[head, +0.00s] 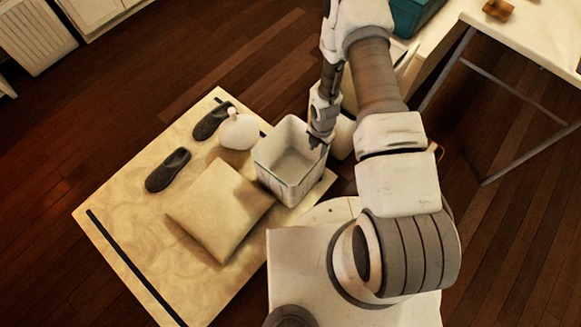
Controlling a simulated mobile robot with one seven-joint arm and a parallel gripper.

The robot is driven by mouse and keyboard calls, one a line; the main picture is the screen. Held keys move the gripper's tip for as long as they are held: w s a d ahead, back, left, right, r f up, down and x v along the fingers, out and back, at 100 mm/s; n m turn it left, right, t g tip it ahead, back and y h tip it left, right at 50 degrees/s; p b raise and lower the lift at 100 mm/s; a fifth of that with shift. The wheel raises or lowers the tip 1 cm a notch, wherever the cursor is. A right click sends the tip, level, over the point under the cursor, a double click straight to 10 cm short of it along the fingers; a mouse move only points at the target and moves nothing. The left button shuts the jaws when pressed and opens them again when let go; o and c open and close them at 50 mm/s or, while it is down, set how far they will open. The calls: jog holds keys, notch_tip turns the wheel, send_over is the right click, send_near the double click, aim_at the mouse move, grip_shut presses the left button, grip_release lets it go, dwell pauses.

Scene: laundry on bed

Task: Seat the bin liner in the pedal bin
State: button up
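An open square bin (272,164) with pale walls stands on the right end of the beige mat. Its inside looks pale and empty; I cannot tell whether this is the pedal bin or its liner. My gripper (317,143) points down at the bin's right rim, touching or very near it. The fingers are small and dark, and I cannot tell whether they are open or shut on the rim. A white rounded object (343,137) stands just right of the gripper, partly hidden by my arm; I cannot tell what it is.
The beige mat (120,215) holds a cushion (220,210), two dark slippers (168,170) and a white round-bodied object (239,131) left of the bin. A white-topped table (530,30) with metal legs stands at upper right, near a teal box (408,15). Wooden floor is clear at left.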

aim_at(313, 168)
notch_tip(313, 168, down, 12)
jog(key=b, duration=0.4)
jog(key=shift+f, duration=0.15)
jog(key=f, duration=0.1)
jog(key=f+b, duration=0.1)
jog(key=f, duration=0.1)
jog(key=f+b, duration=0.1)
jog(key=f, duration=0.1)
jog(key=shift+w+a, duration=0.1)
jog(key=shift+w, duration=0.2)
grip_shut()
dwell(0.8)
